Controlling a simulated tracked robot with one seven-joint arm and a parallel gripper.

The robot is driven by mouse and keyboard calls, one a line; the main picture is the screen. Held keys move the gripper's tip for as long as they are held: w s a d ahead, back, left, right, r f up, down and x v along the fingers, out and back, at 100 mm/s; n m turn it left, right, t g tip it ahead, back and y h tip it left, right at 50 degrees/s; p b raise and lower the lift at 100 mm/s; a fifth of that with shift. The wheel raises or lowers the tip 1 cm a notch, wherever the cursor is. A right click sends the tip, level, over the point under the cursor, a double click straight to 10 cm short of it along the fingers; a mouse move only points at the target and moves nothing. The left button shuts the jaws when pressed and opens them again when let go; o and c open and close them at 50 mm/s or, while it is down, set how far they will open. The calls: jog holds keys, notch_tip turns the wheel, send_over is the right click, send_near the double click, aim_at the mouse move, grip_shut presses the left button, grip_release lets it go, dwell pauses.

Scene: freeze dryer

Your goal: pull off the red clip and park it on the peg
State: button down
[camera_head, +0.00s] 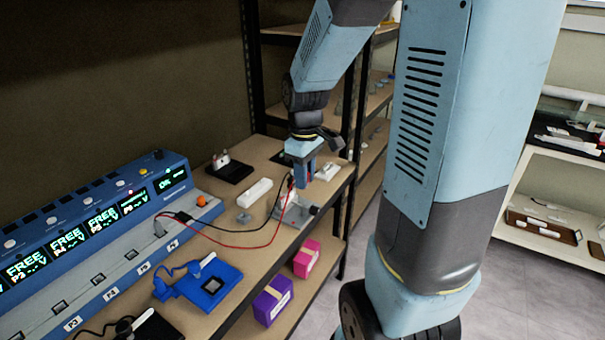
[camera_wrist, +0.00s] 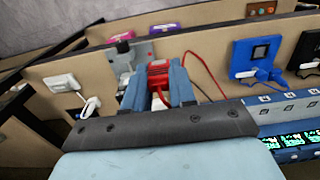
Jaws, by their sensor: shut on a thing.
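The red clip (camera_wrist: 158,76) is between the two blue fingers of my gripper (camera_wrist: 157,88) in the wrist view, and the fingers are shut on it. In the head view my gripper (camera_head: 301,178) points down just over a grey metal fixture (camera_head: 297,214) near the shelf's front edge. The fixture also shows just beyond the fingers in the wrist view (camera_wrist: 123,56). A red lead (camera_head: 243,246) runs from the clip area to the blue instrument. I cannot tell whether the clip touches the fixture. I cannot make out the peg for certain.
The blue instrument (camera_head: 100,222) with lit displays stands along the wall. A black lead runs beside the red one. A blue device (camera_head: 212,287), a small grey block (camera_head: 243,217), a white bar (camera_head: 254,192) and a black-based device (camera_head: 228,171) stand on the shelf. Boxes lie below.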

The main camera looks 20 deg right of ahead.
jog(key=shift+f, duration=0.15)
jog(key=shift+f, duration=2.45)
jog(key=w+a, duration=0.3)
jog(key=w, duration=0.5)
jog(key=shift+a, duration=0.3)
jog(key=w+a, duration=0.3)
jog(key=w, duration=0.5)
jog(key=shift+a, duration=0.25)
jog(key=w+a, duration=0.3)
jog(key=w, duration=0.5)
jog(key=shift+a, duration=0.3)
jog(key=shift+f, duration=0.15)
